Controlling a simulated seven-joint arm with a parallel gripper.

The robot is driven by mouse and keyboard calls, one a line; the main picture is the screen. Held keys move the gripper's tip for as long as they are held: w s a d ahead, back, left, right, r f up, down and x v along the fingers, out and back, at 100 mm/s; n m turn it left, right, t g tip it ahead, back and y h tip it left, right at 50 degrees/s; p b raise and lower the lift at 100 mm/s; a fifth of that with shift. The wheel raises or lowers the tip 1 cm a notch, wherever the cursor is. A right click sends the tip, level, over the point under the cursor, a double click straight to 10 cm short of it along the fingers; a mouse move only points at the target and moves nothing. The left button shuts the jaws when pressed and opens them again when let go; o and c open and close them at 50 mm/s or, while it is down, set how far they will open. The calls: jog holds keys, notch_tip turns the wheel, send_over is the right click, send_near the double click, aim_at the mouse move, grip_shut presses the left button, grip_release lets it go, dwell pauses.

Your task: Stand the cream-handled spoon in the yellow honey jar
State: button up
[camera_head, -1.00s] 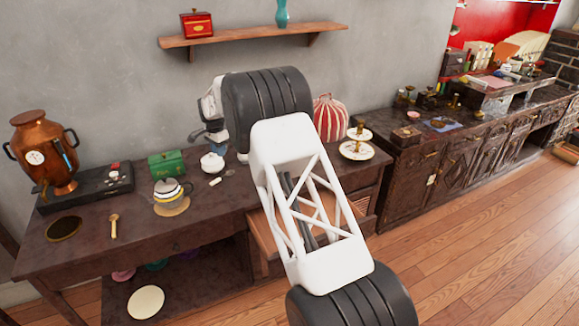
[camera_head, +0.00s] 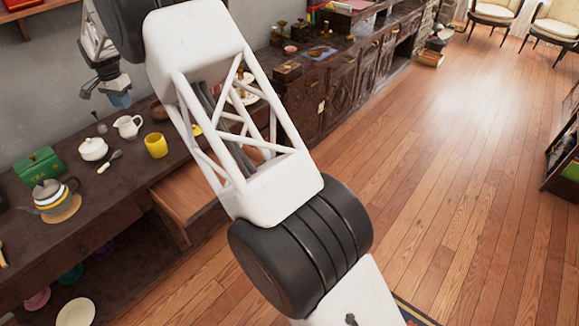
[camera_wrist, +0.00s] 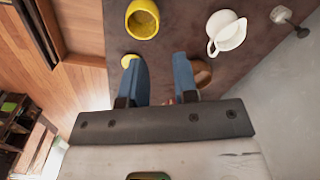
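The cream-handled spoon lies on the dark table, its cream handle (camera_head: 104,167) toward the front and its grey bowl toward the back. It does not show in the wrist view. The yellow honey jar (camera_head: 156,145) stands upright to its right; the wrist view shows the jar (camera_wrist: 142,20) from above, at the top. My gripper (camera_head: 119,99) is above the back of the table, behind the spoon and jar. In the wrist view my gripper (camera_wrist: 159,62) has its two blue fingers apart with nothing held between them.
A white lidded pot (camera_head: 93,149) and a white jug (camera_head: 128,126) stand near the spoon. A brown bowl (camera_wrist: 203,74) is beside my right finger in the wrist view. A green tea box (camera_head: 38,166) and striped teapot (camera_head: 50,194) are left. An open drawer (camera_head: 183,201) juts out in front.

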jog(key=s+d+r, duration=0.2)
jog(key=d+r, duration=0.3)
jog(key=d, duration=0.3)
jog(key=s+d+r+n, duration=0.1)
jog(key=d+r, duration=0.3)
jog(key=d, duration=0.3)
jog(key=s+d+r, duration=0.2)
jog(key=d+r, duration=0.3)
jog(key=d, duration=0.3)
jog(key=s+d+r+t, duration=0.1)
jog(key=s+d+r, duration=0.2)
jog(key=s+d, duration=0.5)
jog(key=s+d+r, duration=0.4)
jog(key=d, duration=0.7)
jog(key=s+d+n, duration=0.2)
jog(key=s+d, duration=1.3)
jog(key=s, duration=0.2)
jog(key=s+d+f, duration=0.3)
jog(key=s+d, duration=0.1)
jog(key=s, duration=0.6)
jog(key=s+d+f+t, duration=0.1)
jog(key=s+d+f, duration=0.3)
jog(key=s, duration=0.6)
jog(key=shift+d+n+h, duration=0.3)
jog(key=shift+d+n, duration=0.1)
jog(key=shift+d, duration=0.1)
